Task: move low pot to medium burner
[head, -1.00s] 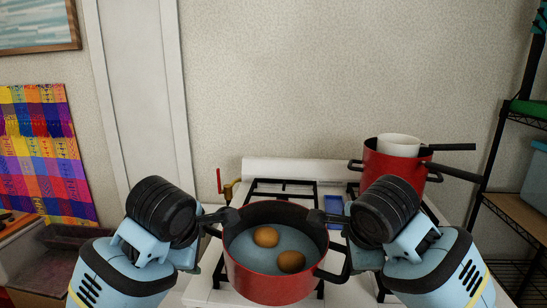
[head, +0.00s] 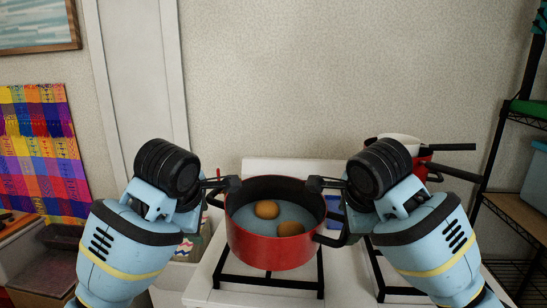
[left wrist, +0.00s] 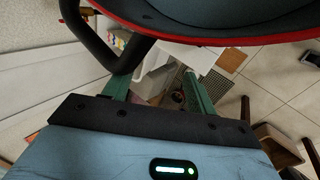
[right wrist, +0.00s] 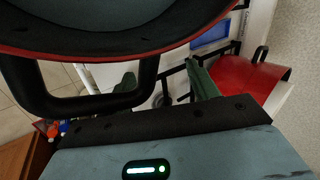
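The low red pot (head: 270,250) is in the middle of the head view, upright, with black loop handles and two round brown items (head: 267,209) inside. It hangs above the white stove, apart from the front grate. My left gripper (head: 228,184) is at its left side and my right gripper (head: 318,184) at its right side. The fingertips are partly hidden. The grate under the pot is partly covered.
The front-left stove grate (head: 262,284) shows bare below the pot. Another red pot (head: 424,166) with a white vessel (head: 400,138) stands at the right rear, partly hidden by my right arm. The wall is close behind the stove.

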